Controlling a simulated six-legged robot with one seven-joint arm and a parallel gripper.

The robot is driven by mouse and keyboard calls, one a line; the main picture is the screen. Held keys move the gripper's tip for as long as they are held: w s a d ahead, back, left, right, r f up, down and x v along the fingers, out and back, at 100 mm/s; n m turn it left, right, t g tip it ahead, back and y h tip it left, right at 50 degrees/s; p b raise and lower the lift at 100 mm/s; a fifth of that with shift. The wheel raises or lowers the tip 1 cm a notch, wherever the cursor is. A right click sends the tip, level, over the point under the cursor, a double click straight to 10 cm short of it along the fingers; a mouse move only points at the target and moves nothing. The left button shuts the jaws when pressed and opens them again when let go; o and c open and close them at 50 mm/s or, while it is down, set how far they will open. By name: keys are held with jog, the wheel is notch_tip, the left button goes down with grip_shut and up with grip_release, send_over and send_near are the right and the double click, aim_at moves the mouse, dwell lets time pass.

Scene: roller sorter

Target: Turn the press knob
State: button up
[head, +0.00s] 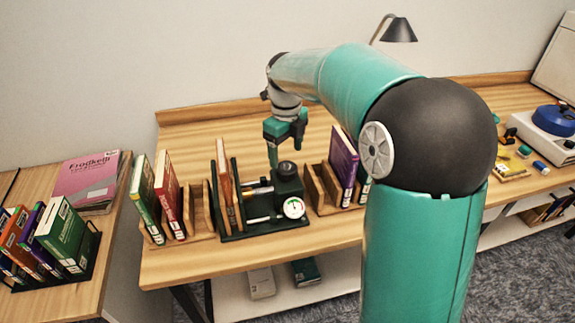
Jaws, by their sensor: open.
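A dark green book press (262,225) stands on the wooden table and holds upright brown and orange books (226,185) at its left. A round black knob (287,169) sits on top of the press block, and a white dial gauge (293,207) is on its front. My gripper (285,153) is open and empty, pointing down just above and behind the knob in the picture. One finger reaches down at the knob's left. Whether it touches the knob, I cannot tell.
Wooden holders with books stand left (205,228) and right (318,196) of the press. A side table has a pink book (87,180) and a book rack (92,255). A desk lamp (398,31) stands behind. My arm hides the table's right middle.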

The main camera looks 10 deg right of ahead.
aim_at(287, 167)
notch_tip(287, 167, down, 6)
jog(key=shift+r, duration=0.2)
jog(key=c, duration=1)
